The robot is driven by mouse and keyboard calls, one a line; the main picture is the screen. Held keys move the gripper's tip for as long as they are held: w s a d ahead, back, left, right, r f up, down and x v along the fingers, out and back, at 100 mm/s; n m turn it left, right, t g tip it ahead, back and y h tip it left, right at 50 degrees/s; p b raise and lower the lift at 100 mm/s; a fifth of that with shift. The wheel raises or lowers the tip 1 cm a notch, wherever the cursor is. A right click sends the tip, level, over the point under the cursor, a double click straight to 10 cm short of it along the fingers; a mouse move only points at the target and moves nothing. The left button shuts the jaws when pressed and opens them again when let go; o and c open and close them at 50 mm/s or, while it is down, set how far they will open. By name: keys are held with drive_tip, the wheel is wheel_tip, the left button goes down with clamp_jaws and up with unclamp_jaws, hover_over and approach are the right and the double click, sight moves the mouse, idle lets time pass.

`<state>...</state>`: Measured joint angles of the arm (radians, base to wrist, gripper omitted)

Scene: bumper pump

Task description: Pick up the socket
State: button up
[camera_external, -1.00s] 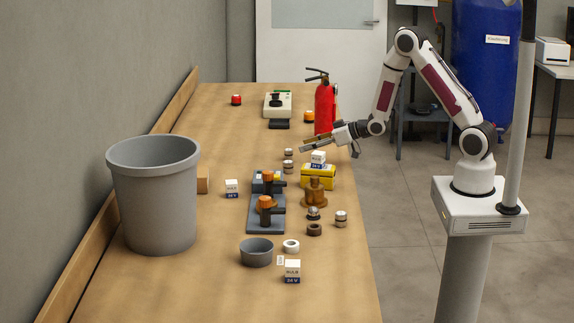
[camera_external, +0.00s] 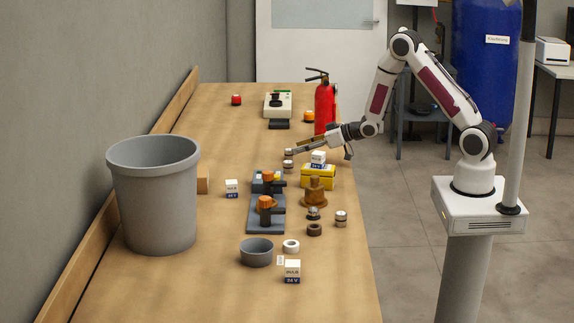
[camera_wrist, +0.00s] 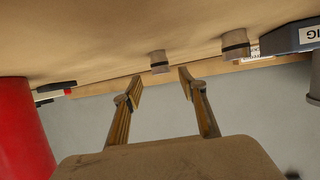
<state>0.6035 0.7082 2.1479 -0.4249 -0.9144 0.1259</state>
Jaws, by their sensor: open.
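Two small pale cylinders with a dark band, which look like sockets, stand on the table near my gripper: a far one (camera_external: 289,152) and a nearer one (camera_external: 288,168). Both also seem to show in the wrist view, one near the middle (camera_wrist: 158,62) and one to its right (camera_wrist: 235,44). I cannot tell which the task means. My gripper (camera_wrist: 158,87) is open and empty. Its fingers point towards the middle cylinder, which shows just beyond the gap between the tips. In the external view, my gripper (camera_external: 294,151) is low, beside the far cylinder, partly overlapping it.
A red extinguisher (camera_external: 325,108) stands behind my gripper and shows at the left in the wrist view (camera_wrist: 25,130). A yellow box (camera_external: 318,180), brass part (camera_external: 314,193) and grey fixture (camera_external: 265,222) stand nearer the camera. A grey bin (camera_external: 155,200) is at left.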

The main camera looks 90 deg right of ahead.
sight(289, 151)
drive_tip(key=shift+x, duration=2.45)
clamp_jaws()
